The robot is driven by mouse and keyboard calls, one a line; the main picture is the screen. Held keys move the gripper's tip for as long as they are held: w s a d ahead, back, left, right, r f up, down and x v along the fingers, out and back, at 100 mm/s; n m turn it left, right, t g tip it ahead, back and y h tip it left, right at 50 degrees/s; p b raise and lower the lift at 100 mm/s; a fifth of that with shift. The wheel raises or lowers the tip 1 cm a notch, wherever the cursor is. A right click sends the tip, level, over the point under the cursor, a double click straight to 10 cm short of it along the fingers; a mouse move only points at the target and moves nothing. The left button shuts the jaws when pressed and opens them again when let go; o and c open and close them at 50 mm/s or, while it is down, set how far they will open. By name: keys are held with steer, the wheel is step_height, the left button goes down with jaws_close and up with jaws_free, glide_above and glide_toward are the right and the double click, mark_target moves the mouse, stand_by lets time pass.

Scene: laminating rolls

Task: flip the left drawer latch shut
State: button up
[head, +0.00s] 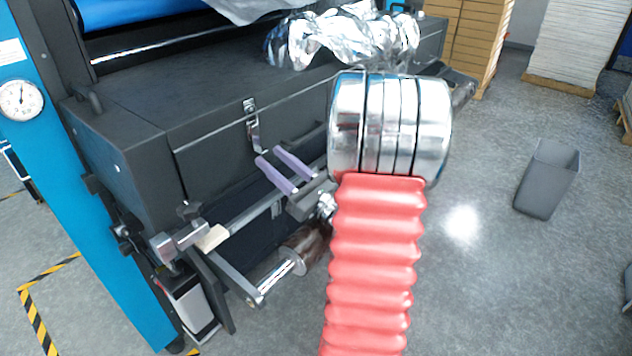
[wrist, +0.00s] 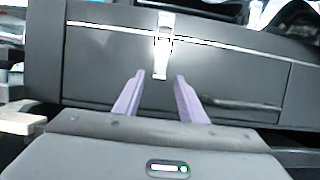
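The drawer latch (head: 253,132) is a bright metal strip on the front of the dark drawer (head: 210,160). A small metal catch (head: 249,105) sits above it, over the drawer's top seam. The strip hangs downward and its lower end seems to stand out from the drawer front. In the wrist view the latch (wrist: 161,58) is upright, near the picture's middle. My gripper (head: 267,155) has two lilac fingers, apart with nothing between them. The fingertips are just below the latch in the head view; in the wrist view the gripper (wrist: 160,76) straddles its lower end. I cannot tell whether they touch.
A roller bar (head: 275,275) and metal brackets (head: 180,240) jut out below the drawer. Crumpled foil (head: 345,38) lies on the machine top. A grey bin (head: 547,180) stands on open floor at right.

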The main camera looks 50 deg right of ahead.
steer(key=s, duration=1.3)
steer(key=shift+s+d+f, duration=0.15)
steer(key=shift+d+f, duration=0.05)
steer(key=shift+f, duration=0.05)
steer(key=w+a+f+n+g+y, duration=0.1)
steer(key=w+a+n+g+y, duration=0.35)
steer(key=a, duration=0.65)
steer(key=w+a+f+n+g+y, duration=0.1)
steer(key=a+n+g+y, duration=0.45)
steer(key=a+n, duration=0.4)
steer(key=s+a+f+n+g+h, duration=0.2)
steer(key=s+a+f+n+g, duration=0.1)
steer(key=s+a+n+g, duration=0.25)
steer(key=s+a+f+n+g+h, duration=0.2)
steer(key=s+a+f+n+g, duration=0.1)
steer(key=a+n+g, duration=0.4)
step_height(320, 180, up, 6)
steer(key=w+d+n+t+h, duration=0.1)
steer(key=n+t+h, duration=0.5)
steer(key=n, duration=0.3)
steer(key=shift+d+h, duration=0.25)
steer(key=shift+h, duration=0.15)
